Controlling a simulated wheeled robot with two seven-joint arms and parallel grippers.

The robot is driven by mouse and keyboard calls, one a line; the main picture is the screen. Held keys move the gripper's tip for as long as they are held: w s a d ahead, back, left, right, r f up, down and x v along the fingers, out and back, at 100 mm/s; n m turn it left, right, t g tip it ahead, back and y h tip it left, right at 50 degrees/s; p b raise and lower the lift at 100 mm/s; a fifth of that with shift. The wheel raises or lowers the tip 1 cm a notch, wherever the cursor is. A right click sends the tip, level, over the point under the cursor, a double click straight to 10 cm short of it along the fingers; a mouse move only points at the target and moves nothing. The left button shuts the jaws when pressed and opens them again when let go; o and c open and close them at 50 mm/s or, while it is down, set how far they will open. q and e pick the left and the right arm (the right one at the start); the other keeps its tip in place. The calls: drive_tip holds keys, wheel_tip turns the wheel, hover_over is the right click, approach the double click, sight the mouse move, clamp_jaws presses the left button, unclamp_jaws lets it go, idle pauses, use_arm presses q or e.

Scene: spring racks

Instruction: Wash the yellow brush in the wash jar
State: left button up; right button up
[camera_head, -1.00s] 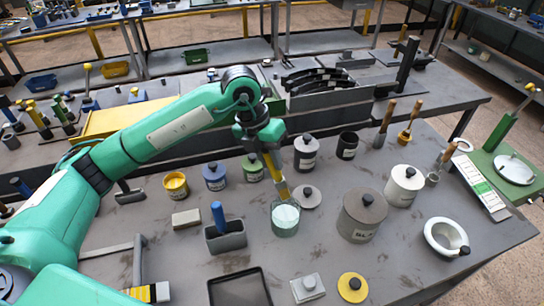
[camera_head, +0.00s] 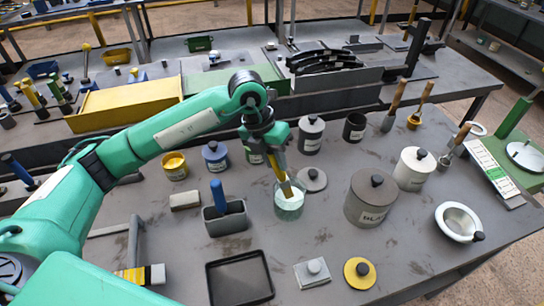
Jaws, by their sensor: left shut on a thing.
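My left gripper (camera_head: 272,152) is shut on the yellow brush (camera_head: 282,179) and holds it tilted, lower end down. That lower end is at the mouth of the glass wash jar (camera_head: 289,210), which holds pale, whitish-green liquid. The brush overlaps the jar's opening in the picture. Its very tip is hard to make out, and I cannot tell how deep it reaches. The jar stands upright on the grey bench. My right gripper is not in view.
A grey lidded pot (camera_head: 371,205) stands right of the jar, and a round grey lid (camera_head: 312,180) lies just behind it. A grey holder with a blue handle (camera_head: 224,218) is to the left. A black tray (camera_head: 239,280) lies in front.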

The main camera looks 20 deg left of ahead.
sight(281, 173)
use_arm(q)
drive_tip(key=b+x, duration=0.1)
drive_tip(key=x, duration=0.1)
drive_tip(key=shift+d+f+b, duration=0.1)
drive_tip(key=shift+f+b, duration=0.3)
drive_tip(key=shift+b+x, duration=0.7)
drive_tip(key=shift+x, duration=0.2)
drive_tip(key=shift+d+f, duration=0.1)
drive_tip(key=shift+f, duration=0.1)
